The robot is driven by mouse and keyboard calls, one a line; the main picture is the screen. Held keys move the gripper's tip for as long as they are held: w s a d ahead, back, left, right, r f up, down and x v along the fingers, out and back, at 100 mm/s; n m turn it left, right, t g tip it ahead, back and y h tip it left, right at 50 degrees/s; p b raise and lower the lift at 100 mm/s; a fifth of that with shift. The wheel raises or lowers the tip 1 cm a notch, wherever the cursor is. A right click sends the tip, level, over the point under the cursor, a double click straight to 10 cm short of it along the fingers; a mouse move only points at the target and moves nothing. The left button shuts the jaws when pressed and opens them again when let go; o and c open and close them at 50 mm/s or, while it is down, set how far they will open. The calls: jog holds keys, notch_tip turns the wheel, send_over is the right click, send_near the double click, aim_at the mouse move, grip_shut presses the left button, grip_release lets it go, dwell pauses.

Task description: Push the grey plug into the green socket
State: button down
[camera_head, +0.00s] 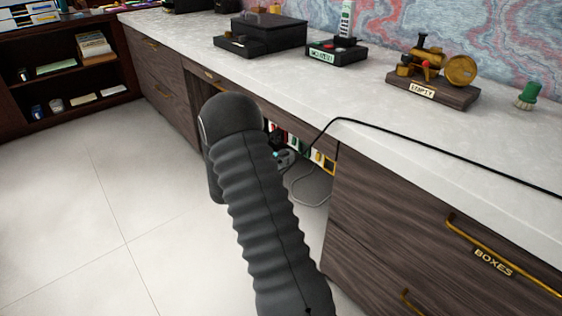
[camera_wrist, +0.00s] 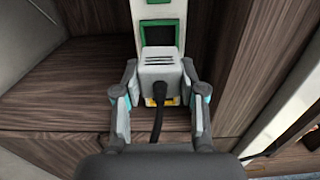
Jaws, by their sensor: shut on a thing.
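The grey plug (camera_wrist: 158,66) is a light grey block with slots on its face and a black cable (camera_wrist: 158,104) coming out of it. My gripper (camera_wrist: 160,72) is shut on it, one finger on each side. The green socket (camera_wrist: 159,33) is a green frame with a dark opening on a white strip. It is directly beyond the plug in the wrist view, and the plug covers its lower edge. I cannot tell whether plug and socket touch. In the head view my arm hides much of the gripper, under the desk.
A yellow socket (camera_head: 329,164) shows under the desk, beside hanging cables. A black cable (camera_head: 400,129) runs over the desk edge. Wooden panels and drawers (camera_head: 450,235) flank the recess.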

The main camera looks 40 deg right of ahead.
aim_at(293, 154)
jog(key=shift+w+d+b, duration=0.2)
jog(key=shift+d+b, duration=0.55)
jog(key=shift+d, duration=2)
jog(key=shift+w+p, duration=0.1)
jog(key=shift+p, duration=0.85)
jog(key=shift+d, duration=0.45)
dwell(0.6)
jog(key=c, duration=0.6)
grip_release()
jog(key=a, duration=0.8)
jog(key=s+a, duration=0.1)
jog(key=a, duration=0.3)
